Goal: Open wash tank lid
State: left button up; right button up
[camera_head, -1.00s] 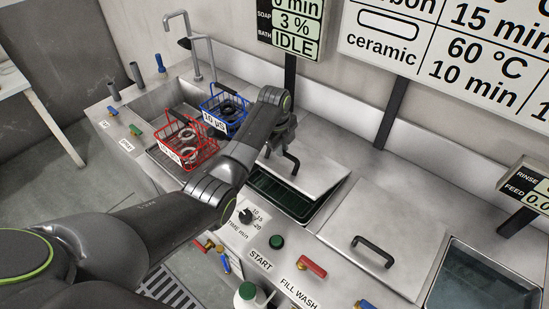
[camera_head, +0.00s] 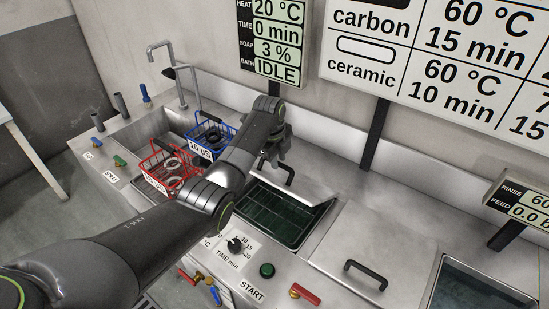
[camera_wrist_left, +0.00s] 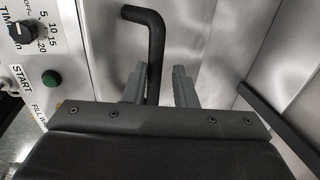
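The wash tank lid (camera_head: 312,190) is a grey metal plate, raised at its front edge and leaning back. Below it, the tank opening (camera_head: 275,219) shows dark green liquid and a basket-like grid. The lid's black bar handle (camera_head: 287,174) also shows in the left wrist view (camera_wrist_left: 154,45). My left gripper (camera_head: 277,153) is at the handle. In the left wrist view its fingers (camera_wrist_left: 159,88) stand apart with the handle bar between them, close to the left finger, with a gap to the right finger. My right gripper is not in view.
Red (camera_head: 165,170) and blue (camera_head: 208,138) wire baskets with rings stand at the sink, left of my arm. A closed lid with a black handle (camera_head: 366,274) lies to the right. A time knob (camera_head: 235,245) and green start button (camera_head: 267,270) are at the front.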

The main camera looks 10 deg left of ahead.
pick_arm(q)
jog(key=shift+o, duration=1.1)
jog(key=shift+w+d+f, duration=0.15)
jog(key=shift+w+f, duration=0.1)
jog(key=shift+w, duration=0.1)
jog(key=shift+w+f, duration=0.1)
jog(key=shift+w, duration=0.1)
jog(key=shift+s+a+r, duration=0.2)
jog(key=shift+s, duration=0.05)
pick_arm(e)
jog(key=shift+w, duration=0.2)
pick_arm(q)
jog(key=p+v, duration=0.3)
jog(key=v, duration=1.4)
jog(key=shift+r, duration=0.25)
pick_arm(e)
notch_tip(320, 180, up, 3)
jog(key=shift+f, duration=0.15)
